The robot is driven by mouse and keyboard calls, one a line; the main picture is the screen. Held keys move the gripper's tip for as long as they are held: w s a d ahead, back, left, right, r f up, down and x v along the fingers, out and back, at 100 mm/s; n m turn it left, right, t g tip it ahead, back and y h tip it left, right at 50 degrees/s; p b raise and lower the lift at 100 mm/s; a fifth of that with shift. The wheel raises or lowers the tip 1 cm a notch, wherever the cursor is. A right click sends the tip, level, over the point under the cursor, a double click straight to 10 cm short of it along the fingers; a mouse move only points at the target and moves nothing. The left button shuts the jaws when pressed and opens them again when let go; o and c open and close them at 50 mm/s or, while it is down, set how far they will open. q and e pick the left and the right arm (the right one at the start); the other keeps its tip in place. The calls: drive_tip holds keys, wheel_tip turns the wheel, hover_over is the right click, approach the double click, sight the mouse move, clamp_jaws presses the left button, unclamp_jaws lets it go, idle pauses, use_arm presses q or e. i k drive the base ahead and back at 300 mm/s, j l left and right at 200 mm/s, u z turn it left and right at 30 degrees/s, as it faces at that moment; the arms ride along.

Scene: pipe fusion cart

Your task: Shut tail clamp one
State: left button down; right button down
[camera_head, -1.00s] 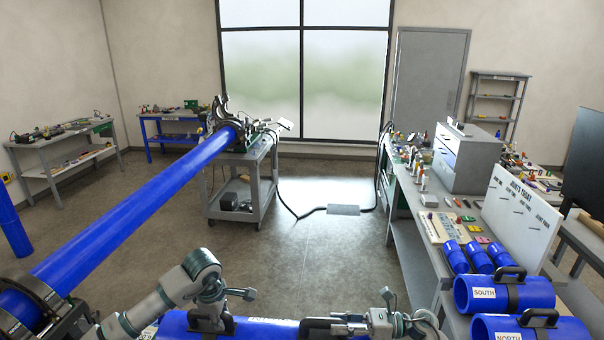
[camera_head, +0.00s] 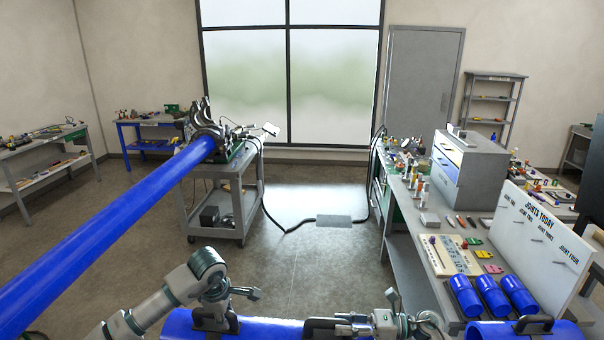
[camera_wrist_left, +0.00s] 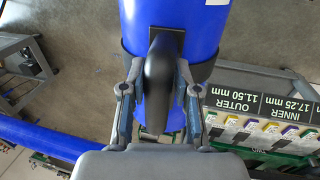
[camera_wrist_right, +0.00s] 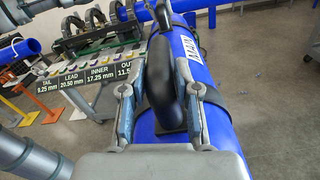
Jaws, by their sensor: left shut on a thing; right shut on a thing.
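A blue pipe (camera_head: 270,331) labelled MAIN in the right wrist view (camera_wrist_right: 190,50) lies across the bottom of the head view. My left gripper (camera_wrist_left: 158,90) is shut on a black handle (camera_wrist_left: 160,65) of this pipe. My right gripper (camera_wrist_right: 168,85) is shut on another black handle (camera_wrist_right: 162,55) of it. Dark clamps (camera_head: 203,125) sit on a grey cart (camera_head: 225,205) around the far end of a long blue pipe (camera_head: 110,220). More black clamps (camera_wrist_right: 85,38) show in the right wrist view. I cannot tell which is tail clamp one.
A grey bench (camera_head: 415,255) on the right holds small tools, short blue pipes (camera_head: 494,296) and a white board (camera_head: 540,235). A black cable (camera_head: 278,225) runs over the floor to a grey plate (camera_head: 334,220).

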sight(203, 106)
drive_tip(key=i, duration=1.3)
drive_tip(key=i+u, duration=0.15)
drive_tip(key=i, duration=1.2)
drive_tip(key=i+z, duration=0.15)
drive_tip(key=i, duration=4.2)
